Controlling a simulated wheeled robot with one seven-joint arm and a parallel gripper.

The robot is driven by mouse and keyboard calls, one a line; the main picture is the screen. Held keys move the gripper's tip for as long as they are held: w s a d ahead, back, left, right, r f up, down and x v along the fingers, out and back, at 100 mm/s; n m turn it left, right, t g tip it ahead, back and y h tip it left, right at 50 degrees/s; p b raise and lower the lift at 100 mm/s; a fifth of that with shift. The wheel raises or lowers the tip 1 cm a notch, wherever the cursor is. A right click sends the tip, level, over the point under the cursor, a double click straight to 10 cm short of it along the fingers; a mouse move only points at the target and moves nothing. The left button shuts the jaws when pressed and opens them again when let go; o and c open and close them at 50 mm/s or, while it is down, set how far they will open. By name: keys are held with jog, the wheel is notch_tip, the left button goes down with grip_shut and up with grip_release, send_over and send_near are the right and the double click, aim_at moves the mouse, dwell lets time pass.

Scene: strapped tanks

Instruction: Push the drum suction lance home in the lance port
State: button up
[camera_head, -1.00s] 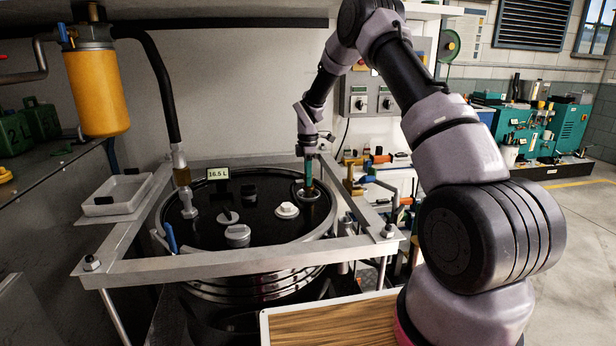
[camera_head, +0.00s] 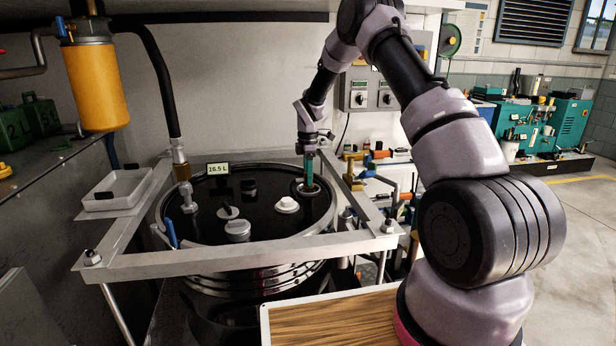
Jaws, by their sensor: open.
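The drum (camera_head: 255,266) has a black lid with several fittings. The teal suction lance (camera_head: 309,168) stands about upright in the ringed lance port (camera_head: 309,189) at the right rear of the lid. Its lower end is inside the port and how deep it sits cannot be told. My gripper (camera_head: 310,149) is at the top of the lance, pointing down, with its jaws open. The jaws are small here, and whether they touch the lance cannot be told.
A grey frame (camera_head: 240,261) surrounds the drum top. A hose (camera_head: 168,95) comes down at the left rear, near a white tray (camera_head: 118,189). A white cap (camera_head: 287,204) and a "16.5 L" display (camera_head: 218,169) are near the lance. A wooden board (camera_head: 335,318) lies in front.

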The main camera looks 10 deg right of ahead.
notch_tip(320, 180, up, 11)
jog(key=shift+f, duration=0.15)
dwell(0.4)
jog(key=s+d+r+m+t, duration=0.35)
jog(key=s+r+m, duration=0.65)
jog(key=s+r, duration=1)
jog(key=s+d+r+m+t+y, duration=0.1)
jog(key=s+r+m+t, duration=0.1)
jog(key=s+m, duration=0.4)
jog(key=s+d+r+m+t+y, duration=0.1)
jog(key=s+m, duration=0.5)
jog(key=s, duration=0.8)
jog(key=shift+s+d+r+t, duration=0.15)
jog(key=shift+d+r+t, duration=0.15)
jog(key=shift+r, duration=0.4)
